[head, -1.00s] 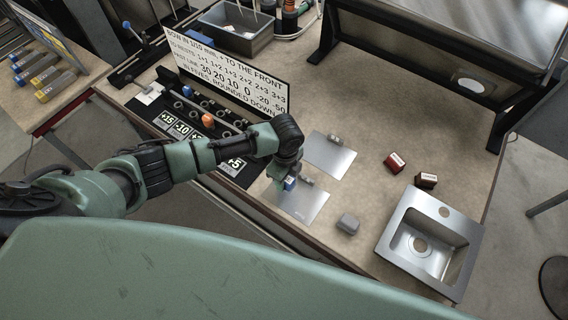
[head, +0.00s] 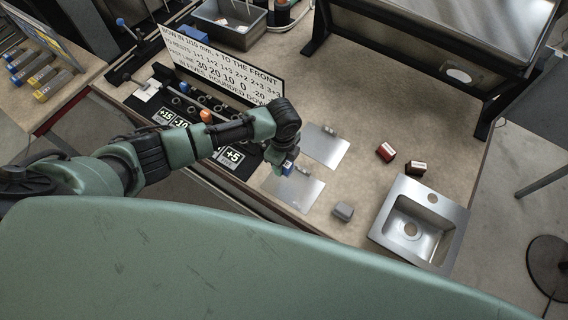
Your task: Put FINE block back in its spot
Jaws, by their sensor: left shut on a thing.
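My left gripper (head: 286,160) is above the nearer metal plate, pointing down and mostly hidden behind its own wrist. It is shut on a small blue block (head: 287,169) with a pale label, whose lettering is too small to read. The block is at the upper edge of the nearer plate (head: 300,195); I cannot tell whether it touches. A second metal plate (head: 327,150) lies just beyond, with a small grey piece at its far edge. I cannot tell which spot is the FINE block's. My right gripper is not in view.
Two dark red blocks with pale labels (head: 386,152) (head: 415,168) and a grey block (head: 343,211) stand on the bench. A steel sink (head: 377,236) is at right. A black rack with number cards (head: 233,155) and a text sign (head: 222,70) stand left.

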